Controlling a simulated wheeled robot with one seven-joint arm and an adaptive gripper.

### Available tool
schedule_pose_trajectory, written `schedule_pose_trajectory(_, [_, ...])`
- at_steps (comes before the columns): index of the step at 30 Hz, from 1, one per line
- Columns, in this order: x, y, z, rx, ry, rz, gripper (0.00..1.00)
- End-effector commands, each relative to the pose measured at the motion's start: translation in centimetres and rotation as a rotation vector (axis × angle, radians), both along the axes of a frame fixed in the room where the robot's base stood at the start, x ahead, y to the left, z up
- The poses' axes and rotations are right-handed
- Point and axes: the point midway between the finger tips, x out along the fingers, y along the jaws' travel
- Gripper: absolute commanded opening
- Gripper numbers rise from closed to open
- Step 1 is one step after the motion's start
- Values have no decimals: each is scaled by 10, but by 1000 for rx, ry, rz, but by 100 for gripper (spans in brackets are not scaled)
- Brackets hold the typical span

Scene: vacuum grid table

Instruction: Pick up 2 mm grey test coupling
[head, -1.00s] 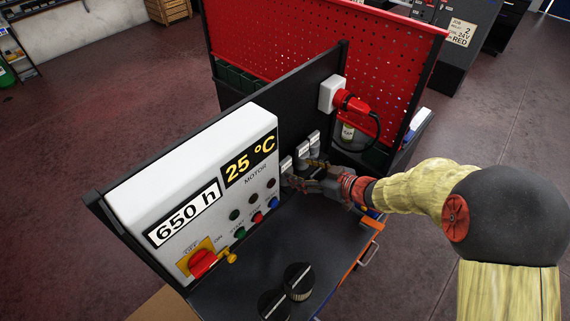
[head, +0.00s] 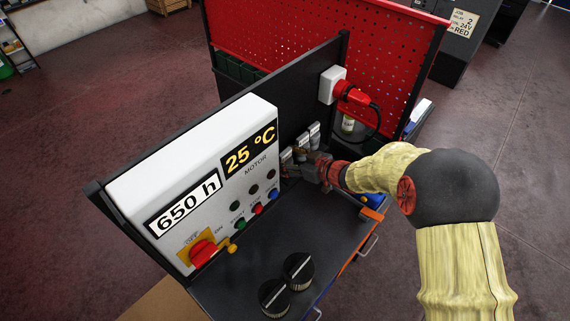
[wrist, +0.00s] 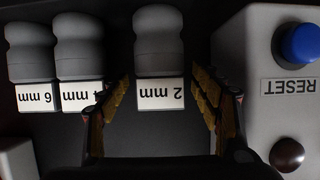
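The 2 mm grey test coupling (wrist: 159,42) stands upright in the wrist view, a rounded grey body with a white "2 mm" label at its base. My gripper (wrist: 157,105) is open, one finger on each side of the label, with small gaps to both. The left finger overlaps part of the 4 mm coupling's label. In the head view, my gripper (head: 303,165) is at the row of couplings beside the motor panel, and it hides most of the 2 mm coupling.
The 4 mm coupling (wrist: 80,45) and the 6 mm coupling (wrist: 31,50) stand close on the left in the wrist view. The motor panel (wrist: 262,110) with its blue RESET button is close on the right. Two black knobs (head: 298,270) lie on the dark bench top (head: 250,265).

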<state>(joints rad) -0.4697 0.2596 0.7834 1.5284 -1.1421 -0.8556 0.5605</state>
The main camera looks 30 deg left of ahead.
Motion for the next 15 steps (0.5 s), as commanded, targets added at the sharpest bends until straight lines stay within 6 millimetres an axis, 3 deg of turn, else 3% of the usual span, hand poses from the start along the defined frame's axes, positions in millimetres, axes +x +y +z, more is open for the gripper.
schedule_pose_trajectory(15, [0, 0, 0, 0, 0, 0, 35])
